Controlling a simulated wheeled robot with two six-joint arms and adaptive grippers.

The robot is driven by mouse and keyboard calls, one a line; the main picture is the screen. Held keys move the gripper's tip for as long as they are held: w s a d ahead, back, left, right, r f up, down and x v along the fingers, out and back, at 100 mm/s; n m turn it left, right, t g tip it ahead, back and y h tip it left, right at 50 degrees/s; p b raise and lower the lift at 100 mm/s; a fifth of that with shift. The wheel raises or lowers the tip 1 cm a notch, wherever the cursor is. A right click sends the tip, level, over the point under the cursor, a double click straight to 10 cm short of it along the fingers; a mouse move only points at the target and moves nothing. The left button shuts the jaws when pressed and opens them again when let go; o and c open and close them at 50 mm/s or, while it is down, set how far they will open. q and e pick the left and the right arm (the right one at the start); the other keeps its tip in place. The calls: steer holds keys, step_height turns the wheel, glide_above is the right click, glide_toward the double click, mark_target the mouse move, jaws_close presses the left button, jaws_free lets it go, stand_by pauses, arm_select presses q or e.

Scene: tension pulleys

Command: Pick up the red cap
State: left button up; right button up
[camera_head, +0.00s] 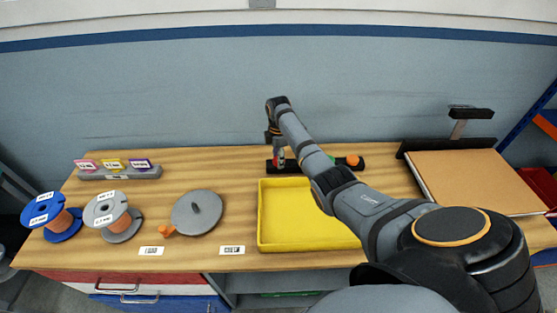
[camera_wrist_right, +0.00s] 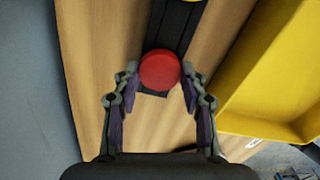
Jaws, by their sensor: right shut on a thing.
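The red cap (camera_wrist_right: 159,69) is round and sits between the fingertips of my right gripper (camera_wrist_right: 160,78) in the right wrist view. The gripper is shut on it, over the end of a black strip-shaped holder (camera_wrist_right: 176,28). I cannot tell whether the cap is clear of the holder. In the head view my right gripper (camera_head: 279,161) points down at the left end of the black holder (camera_head: 289,169), and the cap is mostly hidden there. My left gripper is not in view.
An orange cap (camera_head: 352,160) sits on the holder's right end. A yellow tray (camera_head: 285,215) lies in front of the holder. A brown board (camera_head: 475,180) lies at right. A blue-grey wall (camera_head: 180,90) is behind.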

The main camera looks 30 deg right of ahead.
step_height(320, 180, up, 2)
steer(key=shift+w+r+b, duration=0.1)
steer(key=shift+r+b, duration=0.05)
steer(key=shift+b, duration=0.15)
steer(key=s+a+r+p, duration=0.9)
steer(key=s+r+p, duration=0.1)
steer(key=shift+a+r, duration=0.15)
steer(key=shift+a, duration=0.25)
